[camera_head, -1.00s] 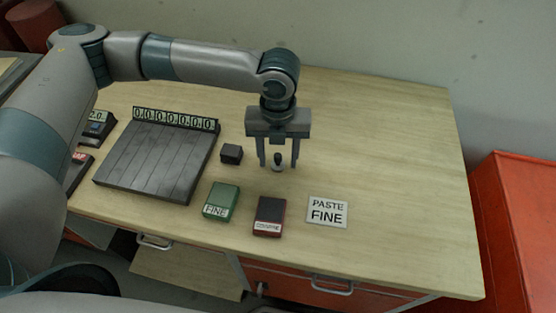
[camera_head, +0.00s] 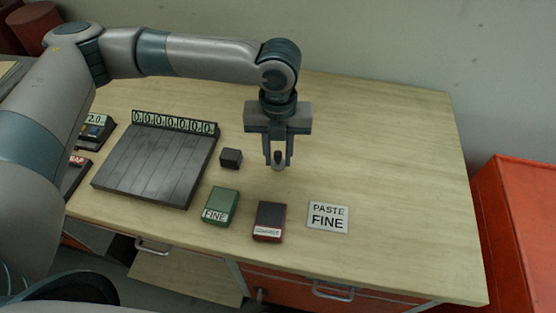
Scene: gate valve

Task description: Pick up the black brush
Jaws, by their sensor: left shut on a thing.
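My left gripper (camera_head: 278,160) points down over the middle of the table, its fingers closed in on a small dark and light object that I take to be the black brush (camera_head: 278,157). The fingers hide most of it. Its lower end looks at or just above the tabletop; I cannot tell which. My right gripper does not show.
The wooden table (camera_head: 400,160) is clear on the right. A small black block (camera_head: 231,158) stands just left of the gripper. In front are a green FINE box (camera_head: 221,204), a red and black box (camera_head: 270,219) and a PASTE FINE card (camera_head: 328,216). A slatted dark board (camera_head: 155,160) lies left.

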